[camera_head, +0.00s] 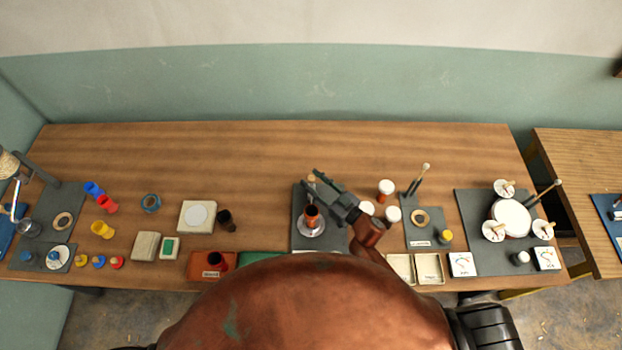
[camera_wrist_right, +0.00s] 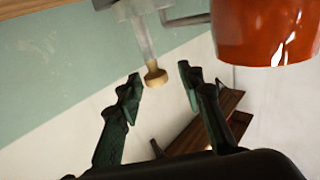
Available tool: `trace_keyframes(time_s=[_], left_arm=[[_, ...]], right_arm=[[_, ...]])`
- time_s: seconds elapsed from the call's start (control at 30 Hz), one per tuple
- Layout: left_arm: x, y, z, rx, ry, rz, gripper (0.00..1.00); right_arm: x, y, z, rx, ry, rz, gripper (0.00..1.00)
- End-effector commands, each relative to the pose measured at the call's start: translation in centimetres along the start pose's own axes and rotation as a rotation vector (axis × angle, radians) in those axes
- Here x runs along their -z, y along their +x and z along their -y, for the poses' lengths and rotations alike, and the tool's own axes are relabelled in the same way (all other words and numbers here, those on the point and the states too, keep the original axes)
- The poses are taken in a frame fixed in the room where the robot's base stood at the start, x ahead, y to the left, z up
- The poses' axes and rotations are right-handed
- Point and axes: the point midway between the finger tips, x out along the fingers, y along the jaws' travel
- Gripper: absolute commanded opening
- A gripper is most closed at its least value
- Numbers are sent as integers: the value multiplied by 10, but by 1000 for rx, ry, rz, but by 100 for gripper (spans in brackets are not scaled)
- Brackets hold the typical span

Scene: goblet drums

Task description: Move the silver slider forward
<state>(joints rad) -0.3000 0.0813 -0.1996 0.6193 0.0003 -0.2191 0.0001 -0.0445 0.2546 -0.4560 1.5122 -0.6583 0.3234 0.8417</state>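In the right wrist view a silver bar (camera_wrist_right: 142,35), which looks like the slider, ends in a round wooden knob (camera_wrist_right: 156,75). My right gripper (camera_wrist_right: 158,88) is open, its two dark green fingers on either side of the knob with gaps visible. An orange goblet body (camera_wrist_right: 265,30) fills the upper right of that view. In the head view my right gripper (camera_head: 314,184) reaches over the dark mat (camera_head: 300,238), just behind the orange goblet (camera_head: 312,216) on its silver round base (camera_head: 311,229). The slider is mostly hidden there. My left gripper is not in view.
White-topped pots (camera_head: 386,187) stand right of my right arm. A small dark mat (camera_head: 421,239) and a white drum (camera_head: 511,218) are farther right. Left of the mat are a dark cup (camera_head: 226,219) and a white block (camera_head: 196,216). The table's back strip is clear.

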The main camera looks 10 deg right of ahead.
Motion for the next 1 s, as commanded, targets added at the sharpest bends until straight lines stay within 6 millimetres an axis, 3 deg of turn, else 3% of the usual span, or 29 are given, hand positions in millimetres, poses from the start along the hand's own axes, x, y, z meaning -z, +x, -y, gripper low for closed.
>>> trace_keyframes(time_s=[0.3, 0.5, 0.7, 1.0], left_arm=[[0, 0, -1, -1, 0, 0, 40], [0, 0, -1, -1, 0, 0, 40], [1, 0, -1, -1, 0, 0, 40], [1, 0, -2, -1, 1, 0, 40]], right_arm=[[-2, -66, 0, 0, 1, 4, 35], [-2, -97, 0, 0, 2, 3, 35], [-1, -108, 1, 1, 2, 1, 35], [-1, -109, 1, 1, 2, 1, 35]])
